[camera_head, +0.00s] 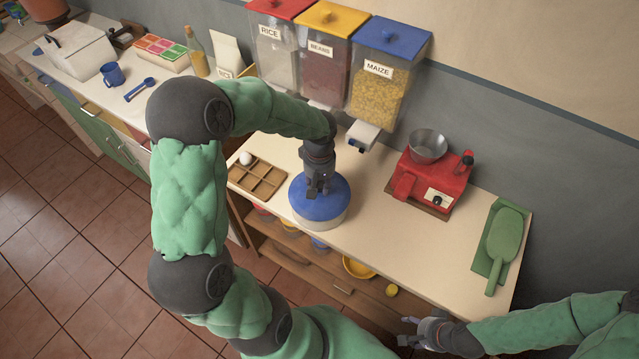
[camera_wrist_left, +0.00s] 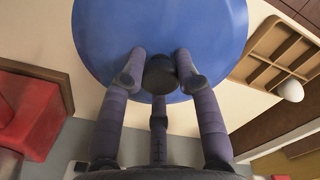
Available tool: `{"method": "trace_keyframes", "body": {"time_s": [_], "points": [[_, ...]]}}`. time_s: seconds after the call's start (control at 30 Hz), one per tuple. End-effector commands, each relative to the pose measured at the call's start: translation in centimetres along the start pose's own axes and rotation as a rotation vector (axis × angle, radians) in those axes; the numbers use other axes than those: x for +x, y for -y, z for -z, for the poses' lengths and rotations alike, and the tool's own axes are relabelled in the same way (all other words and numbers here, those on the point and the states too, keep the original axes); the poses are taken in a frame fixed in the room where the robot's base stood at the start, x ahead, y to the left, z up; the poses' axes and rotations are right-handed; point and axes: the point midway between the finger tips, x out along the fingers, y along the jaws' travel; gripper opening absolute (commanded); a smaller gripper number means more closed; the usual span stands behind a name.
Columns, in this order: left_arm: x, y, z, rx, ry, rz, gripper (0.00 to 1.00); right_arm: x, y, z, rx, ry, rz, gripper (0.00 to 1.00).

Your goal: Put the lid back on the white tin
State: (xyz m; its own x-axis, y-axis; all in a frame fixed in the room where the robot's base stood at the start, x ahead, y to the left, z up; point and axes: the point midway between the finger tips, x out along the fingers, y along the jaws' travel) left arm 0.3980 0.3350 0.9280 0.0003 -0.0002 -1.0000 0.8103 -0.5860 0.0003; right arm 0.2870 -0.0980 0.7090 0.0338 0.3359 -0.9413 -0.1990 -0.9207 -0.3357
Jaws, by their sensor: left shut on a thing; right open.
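The white tin (camera_head: 322,225) stands near the front edge of the counter, with its pale side showing below the round blue lid (camera_head: 338,207). The lid looks level and rests on or just over the tin's rim; I cannot tell whether it is fully seated. My left gripper (camera_head: 318,192) is above the lid, pointing down. In the left wrist view the blue lid (camera_wrist_left: 160,25) fills the top, and my left gripper's fingers are shut around its dark knob (camera_wrist_left: 160,76). The tin is hidden there. My right gripper (camera_head: 414,330) is open and empty, off the counter's front.
A wooden compartment tray (camera_head: 262,181) with a white egg-like thing (camera_head: 245,158) lies left of the tin. A red scale (camera_head: 436,180) with a metal bowl and a green scoop on a tray (camera_head: 505,235) are right. Dispensers (camera_head: 380,80) hang behind. Counter between tin and scale is clear.

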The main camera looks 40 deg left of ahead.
Motion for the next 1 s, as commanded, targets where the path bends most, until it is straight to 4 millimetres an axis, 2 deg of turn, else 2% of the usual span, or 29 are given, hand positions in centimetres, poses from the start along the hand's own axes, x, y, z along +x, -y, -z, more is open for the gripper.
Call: {"method": "trace_keyframes", "body": {"time_s": [0.43, 0.47, 0.53, 0.57, 0.8, 0.9, 1.0], "points": [[0.02, -0.02, 0.01, 0.0, 0.0, 0.0, 0.0, 0.13, -0.05, 0.0, 0.0, 0.0, 0.0, 0.56], [0.02, -0.02, 0.01, 0.0, 0.0, 0.0, 0.35, 0.13, -0.05, 0.0, 0.0, 0.0, 0.0, 0.56], [0.03, -0.01, 0.01, 0.0, 0.0, 0.0, 0.55, 0.13, -0.05, 0.01, 0.0, 0.0, 0.0, 0.56], [0.03, -0.01, 0.01, 0.0, 0.0, 0.0, 0.6, 0.13, -0.05, 0.01, 0.0, 0.0, 0.0, 0.56], [0.04, -0.01, 0.0, 0.0, 0.0, 0.0, 0.6, 0.13, -0.05, 0.01, 0.0, 0.0, 0.0, 0.56], [0.05, 0.0, -0.01, 0.0, 0.0, 0.0, 0.83, 0.13, -0.05, 0.0, 0.0, 0.0, 0.0, 0.56], [0.05, 0.0, -0.01, 0.0, 0.0, 0.0, 0.83, 0.13, -0.05, 0.0, 0.0, 0.0, 0.0, 0.56]]}}
